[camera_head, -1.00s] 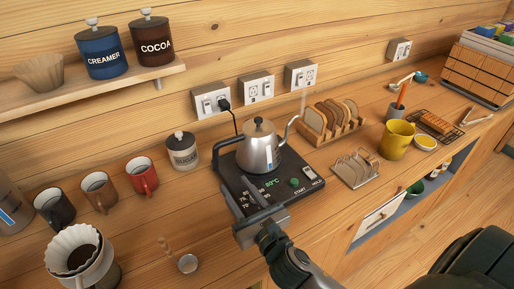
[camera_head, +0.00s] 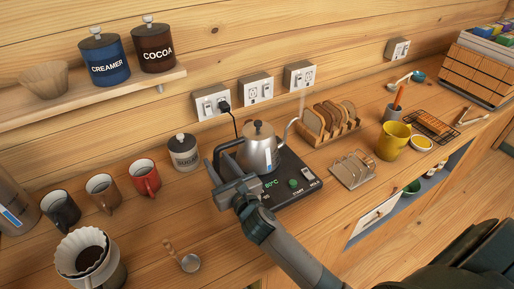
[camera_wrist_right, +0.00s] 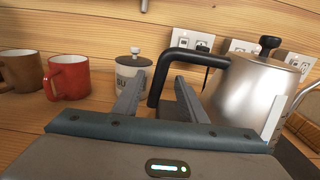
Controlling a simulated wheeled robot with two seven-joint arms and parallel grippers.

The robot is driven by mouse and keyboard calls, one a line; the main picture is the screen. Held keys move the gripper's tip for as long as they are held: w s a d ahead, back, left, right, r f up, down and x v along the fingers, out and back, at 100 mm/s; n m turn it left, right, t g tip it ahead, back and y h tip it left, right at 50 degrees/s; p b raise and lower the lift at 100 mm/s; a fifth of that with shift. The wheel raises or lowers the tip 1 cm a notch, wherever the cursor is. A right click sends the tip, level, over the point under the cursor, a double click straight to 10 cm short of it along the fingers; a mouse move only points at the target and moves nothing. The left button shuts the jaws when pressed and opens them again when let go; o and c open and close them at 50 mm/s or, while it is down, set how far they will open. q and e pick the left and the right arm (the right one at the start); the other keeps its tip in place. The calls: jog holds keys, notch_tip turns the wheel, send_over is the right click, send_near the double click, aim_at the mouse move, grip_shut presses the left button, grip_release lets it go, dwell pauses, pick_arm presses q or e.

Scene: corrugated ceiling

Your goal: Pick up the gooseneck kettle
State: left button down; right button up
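The gooseneck kettle (camera_head: 259,149) is silver with a black lid knob, a black handle on its left and a thin spout on its right. It stands upright on a black heating base (camera_head: 290,184) with a green display. In the right wrist view the kettle body (camera_wrist_right: 252,92) fills the right side. Its black handle (camera_wrist_right: 160,84) comes down between my right gripper's fingers. My right gripper (camera_head: 222,172) is open, its two fingers (camera_wrist_right: 158,98) apart on either side of the handle's lower part; I cannot tell whether they touch it. My left gripper is not in view.
A sugar jar (camera_head: 183,152) stands left of the kettle, with red (camera_head: 145,178), brown and dark mugs beyond it. A toast rack (camera_head: 331,122) with bread stands close to the spout. A dripper (camera_head: 90,257) sits at the front left. Outlets line the wall behind.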

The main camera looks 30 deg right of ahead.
jog(key=shift+w, duration=0.1)
jog(key=shift+w+r, duration=0.15)
jog(key=shift+w, duration=0.05)
jog(key=w+p, duration=0.1)
jog(key=w, duration=0.1)
jog(key=w+p, duration=0.1)
jog(key=w, duration=0.1)
jog(key=shift+w+a, duration=0.2)
jog(key=shift+w, duration=0.1)
dwell(0.3)
grip_shut()
dwell(1.2)
